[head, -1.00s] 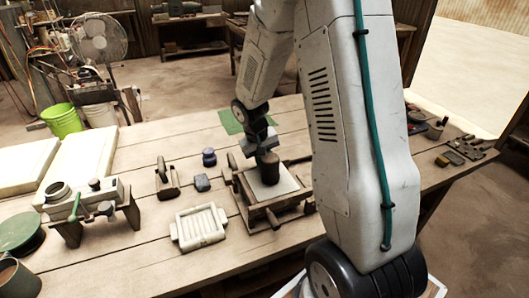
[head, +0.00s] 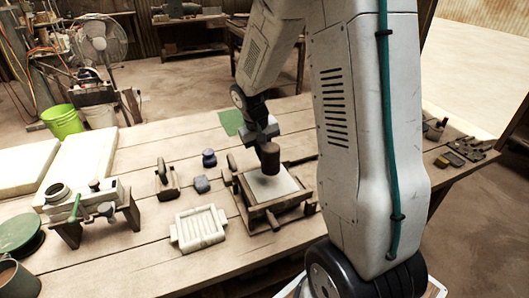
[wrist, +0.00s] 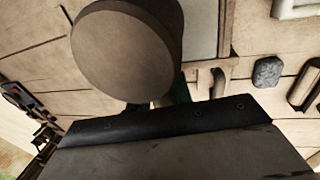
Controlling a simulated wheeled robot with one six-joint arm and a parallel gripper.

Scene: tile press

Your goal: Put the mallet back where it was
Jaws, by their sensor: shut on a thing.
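The mallet (head: 269,157) has a thick brown cylindrical head and hangs upright below my gripper (head: 262,131). My gripper is shut on it; the handle and fingertips are mostly hidden. In the head view the mallet head stands over the wooden press frame (head: 247,205) and its pale tile (head: 272,186), seemingly a little above the tile. In the wrist view the round face of the mallet head (wrist: 125,50) fills the upper left, with the pale tile's edge (wrist: 205,22) beside it.
A green mat (head: 231,122) lies behind the press. Small dark tools (head: 466,150) lie at the right table end. Bare planks (head: 130,255) show at front left.

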